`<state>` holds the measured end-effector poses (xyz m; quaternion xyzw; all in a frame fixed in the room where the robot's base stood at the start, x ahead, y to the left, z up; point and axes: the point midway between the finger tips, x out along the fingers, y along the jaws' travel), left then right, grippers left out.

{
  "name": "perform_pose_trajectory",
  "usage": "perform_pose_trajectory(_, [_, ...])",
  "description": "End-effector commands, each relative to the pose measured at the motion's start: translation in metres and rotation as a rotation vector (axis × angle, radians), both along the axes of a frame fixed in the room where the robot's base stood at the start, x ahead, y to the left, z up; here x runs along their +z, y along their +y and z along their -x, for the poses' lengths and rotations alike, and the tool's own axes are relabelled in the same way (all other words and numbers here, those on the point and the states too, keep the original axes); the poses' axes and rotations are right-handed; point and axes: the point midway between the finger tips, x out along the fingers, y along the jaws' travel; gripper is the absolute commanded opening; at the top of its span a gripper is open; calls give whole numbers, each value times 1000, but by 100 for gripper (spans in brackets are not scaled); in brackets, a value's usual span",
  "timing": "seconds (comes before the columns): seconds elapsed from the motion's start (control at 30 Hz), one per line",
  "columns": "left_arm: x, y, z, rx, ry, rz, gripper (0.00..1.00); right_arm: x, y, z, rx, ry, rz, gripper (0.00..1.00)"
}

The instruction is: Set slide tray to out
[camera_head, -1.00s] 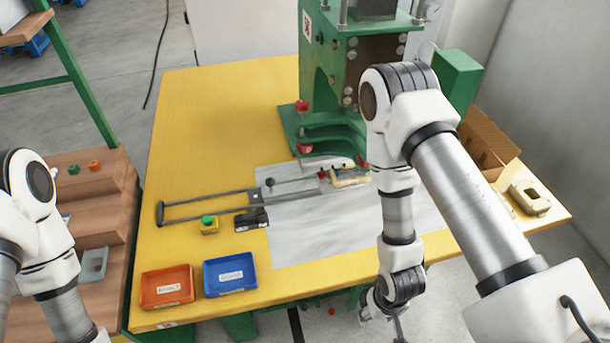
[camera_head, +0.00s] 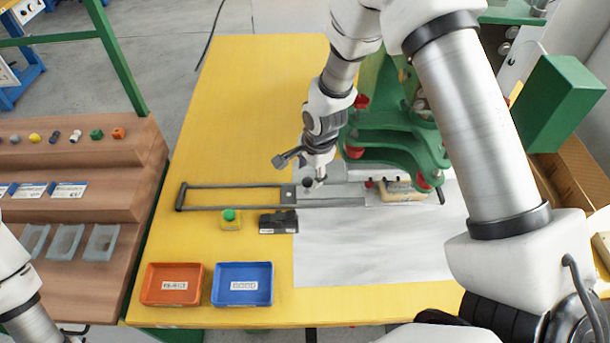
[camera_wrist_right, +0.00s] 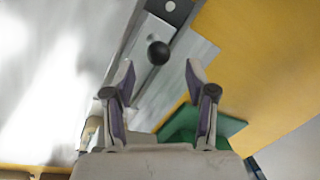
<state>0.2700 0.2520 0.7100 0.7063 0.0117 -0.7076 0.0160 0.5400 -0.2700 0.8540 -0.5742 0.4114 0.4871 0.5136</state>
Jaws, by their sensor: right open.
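The slide tray (camera_head: 345,190) lies flat on the table on a pair of grey rails (camera_head: 225,186) that stick out to the left. Its right end, with a cream part (camera_head: 400,191) on it, is close to the green press. A black ball knob (camera_head: 308,183) stands on the tray's left end; it also shows in the right wrist view (camera_wrist_right: 158,53). My right gripper (camera_head: 301,171) is open and empty above the knob. In the right wrist view the knob appears just beyond the gap between the fingertips (camera_wrist_right: 159,69). My left gripper is outside the view.
The green press (camera_head: 395,135) stands close behind the tray's right end. A green button box (camera_head: 231,219) and a black block (camera_head: 278,222) sit in front of the rails. Red (camera_head: 172,284) and blue (camera_head: 242,284) bins are at the front. The table behind the rails is clear.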

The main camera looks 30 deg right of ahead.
Motion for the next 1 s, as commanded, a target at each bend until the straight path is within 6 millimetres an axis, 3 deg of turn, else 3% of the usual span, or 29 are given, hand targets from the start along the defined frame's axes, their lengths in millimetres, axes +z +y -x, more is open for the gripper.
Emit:
perform_pose_trajectory(0.1, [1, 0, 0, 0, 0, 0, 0, -24, 1, -4, 1, 2, 0, 56])
perform_pose_trajectory(0.2, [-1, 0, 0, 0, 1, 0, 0, -36, 1, -6, 1, 0, 0, 56])
perform_pose_trajectory(0.47, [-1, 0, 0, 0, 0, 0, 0, -40, 1, -8, 2, -2, 1, 56])
perform_pose_trajectory(0.5, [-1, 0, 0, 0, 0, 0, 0, -40, 1, -8, 2, -1, 1, 53])
perform_pose_trajectory(0.63, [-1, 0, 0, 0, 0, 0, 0, -40, 1, -7, 2, -1, 0, 7])
perform_pose_trajectory(0.67, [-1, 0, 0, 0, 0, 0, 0, -40, 1, -7, 2, -1, 0, 0])
perform_pose_trajectory(1.0, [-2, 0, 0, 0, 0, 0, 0, -41, 2, -12, 2, 0, 1, 0])
